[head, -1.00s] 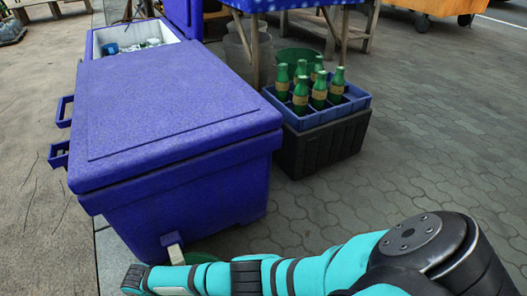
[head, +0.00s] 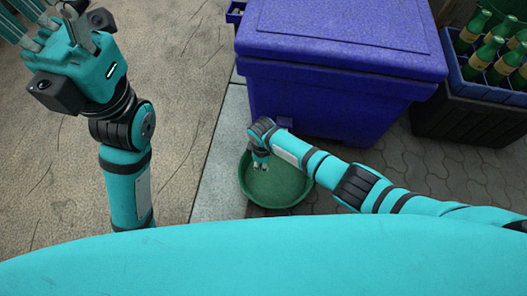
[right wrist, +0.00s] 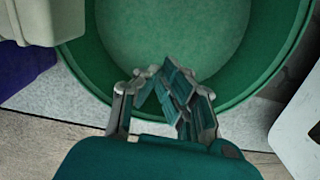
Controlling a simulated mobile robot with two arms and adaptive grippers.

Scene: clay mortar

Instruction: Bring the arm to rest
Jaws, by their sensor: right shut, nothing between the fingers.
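My right arm comes in from the right in the head view. Its gripper (head: 261,166) points down over the green round basin (head: 285,192). In the right wrist view the right gripper's fingers (right wrist: 165,80) are together with nothing between them, in front of the green basin (right wrist: 190,35), which looks empty. Whether they touch the basin I cannot tell. My left arm stands raised at the left of the head view, its gripper (head: 45,22) at the top left with fingers spread and tips partly cut off by the frame. It holds nothing that I see.
A blue cooler (head: 335,95) with its lid down stands just behind the basin. A blue crate (head: 470,92) of green bottles sits on a black crate (head: 455,123) at the right. Bare paving (head: 190,60) lies between my left arm and the cooler.

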